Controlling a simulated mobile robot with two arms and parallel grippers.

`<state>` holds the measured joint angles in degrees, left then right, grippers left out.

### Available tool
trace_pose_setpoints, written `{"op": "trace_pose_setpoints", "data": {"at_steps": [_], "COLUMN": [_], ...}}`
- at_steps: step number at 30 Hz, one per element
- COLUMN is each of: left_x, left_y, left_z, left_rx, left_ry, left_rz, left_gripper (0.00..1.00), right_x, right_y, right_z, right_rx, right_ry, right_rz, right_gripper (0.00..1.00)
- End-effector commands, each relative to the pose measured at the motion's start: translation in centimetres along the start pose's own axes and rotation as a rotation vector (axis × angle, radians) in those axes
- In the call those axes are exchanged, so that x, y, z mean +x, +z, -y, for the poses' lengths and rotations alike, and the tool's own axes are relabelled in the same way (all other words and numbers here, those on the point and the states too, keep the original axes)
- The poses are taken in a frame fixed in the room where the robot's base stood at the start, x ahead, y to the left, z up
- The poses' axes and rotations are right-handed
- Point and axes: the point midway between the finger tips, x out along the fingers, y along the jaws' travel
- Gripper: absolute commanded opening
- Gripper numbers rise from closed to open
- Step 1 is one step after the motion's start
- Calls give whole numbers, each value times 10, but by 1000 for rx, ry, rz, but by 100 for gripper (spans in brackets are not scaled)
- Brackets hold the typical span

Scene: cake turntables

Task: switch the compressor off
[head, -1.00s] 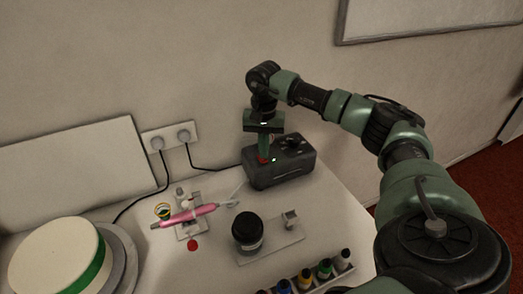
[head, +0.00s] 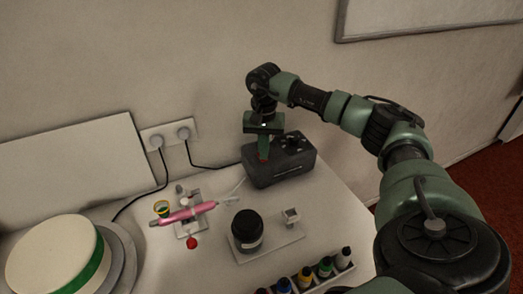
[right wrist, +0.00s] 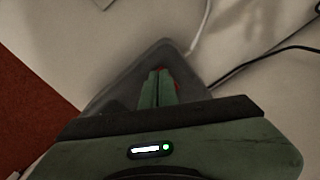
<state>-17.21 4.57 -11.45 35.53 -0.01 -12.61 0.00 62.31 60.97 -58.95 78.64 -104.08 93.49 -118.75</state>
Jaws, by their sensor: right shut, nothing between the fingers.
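The compressor (head: 283,168) is a dark grey box with a black knob on top, at the back of the table near the wall. Its red switch (head: 262,160) is at the left end of its top, mostly covered by my fingers. My right gripper (head: 263,157) is shut and empty, pointing down with its fingertips at the red switch; I cannot tell if they touch. In the right wrist view the closed fingers (right wrist: 158,90) are over the compressor, with red showing around them. No lit lamp shows on the compressor. My left gripper is out of view.
A pink airbrush (head: 184,214) rests on a stand left of the compressor. A black jar (head: 246,231) and several paint bottles (head: 325,267) stand in front. A cake (head: 56,257) sits at left. Cables run to the wall sockets (head: 170,138).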

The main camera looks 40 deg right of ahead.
Motion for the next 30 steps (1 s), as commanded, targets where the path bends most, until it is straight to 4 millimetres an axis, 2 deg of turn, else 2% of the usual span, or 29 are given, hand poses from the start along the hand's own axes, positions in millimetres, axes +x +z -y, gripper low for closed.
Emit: {"op": "trace_pose_setpoints", "data": {"at_steps": [4, 10, 30], "left_x": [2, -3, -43], "left_y": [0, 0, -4], "left_z": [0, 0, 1], "left_rx": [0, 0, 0], "left_ry": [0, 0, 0], "left_rz": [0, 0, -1], "left_gripper": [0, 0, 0], "right_x": [5, -1, -57], "right_y": [0, 1, 0], "right_z": [0, 0, 0], "right_rx": [0, -1, 0], "right_ry": [2, 3, 0], "right_rz": [1, 3, 1], "right_gripper": [0, 0, 0]}}
